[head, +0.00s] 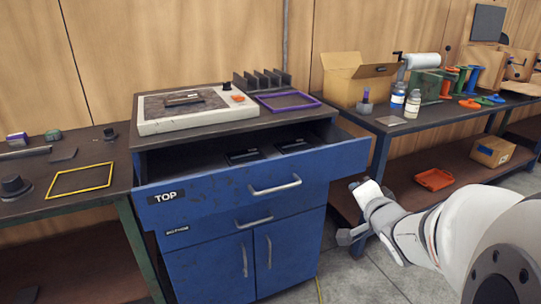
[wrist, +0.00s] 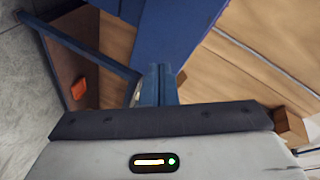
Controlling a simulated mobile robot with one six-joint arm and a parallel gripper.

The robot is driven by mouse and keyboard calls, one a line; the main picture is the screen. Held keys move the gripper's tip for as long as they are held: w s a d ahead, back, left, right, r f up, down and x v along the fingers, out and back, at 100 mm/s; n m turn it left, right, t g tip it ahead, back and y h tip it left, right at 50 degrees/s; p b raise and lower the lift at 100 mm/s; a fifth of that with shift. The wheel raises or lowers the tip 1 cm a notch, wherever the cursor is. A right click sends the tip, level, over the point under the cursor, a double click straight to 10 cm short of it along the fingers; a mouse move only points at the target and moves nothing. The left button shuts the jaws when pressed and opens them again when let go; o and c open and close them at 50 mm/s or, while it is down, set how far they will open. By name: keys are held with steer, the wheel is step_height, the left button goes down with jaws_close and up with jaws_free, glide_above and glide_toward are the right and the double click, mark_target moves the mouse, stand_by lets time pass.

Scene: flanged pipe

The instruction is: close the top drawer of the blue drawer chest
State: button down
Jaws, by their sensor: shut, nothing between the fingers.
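The blue drawer chest (head: 210,272) stands in the middle of the head view. Its top drawer (head: 225,187), labelled TOP, is pulled out, with a silver bar handle (head: 275,185) on its front. Dark items (head: 243,156) lie inside. The lower drawer (head: 215,225) and the doors below look shut. My gripper (head: 345,237) is to the right of the chest, lower than the top drawer's front and apart from it. In the wrist view its fingers (wrist: 158,85) are together and empty, with blue chest surfaces (wrist: 180,35) beyond them.
A scale-like device (head: 190,108) and a purple frame (head: 288,101) sit on the chest top. A bench (head: 90,195) with a yellow frame stands left. A right bench (head: 425,120) holds a cardboard box (head: 355,82) and bottles; an orange tray (head: 434,180) lies on its shelf. Floor before the chest is clear.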

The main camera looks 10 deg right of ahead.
step_height(320, 180, down, 4)
steer(key=a+m+t+y+b, duration=0.2)
steer(key=y+b, duration=0.2)
steer(key=y+p, duration=0.2)
steer(key=p, duration=0.5)
glide_toward(311, 172)
steer(key=x, duration=0.5)
steer(key=shift+w+a, duration=0.1)
steer(key=shift+a, duration=0.15)
steer(key=shift+x, duration=0.8)
steer(key=shift+d, duration=0.15)
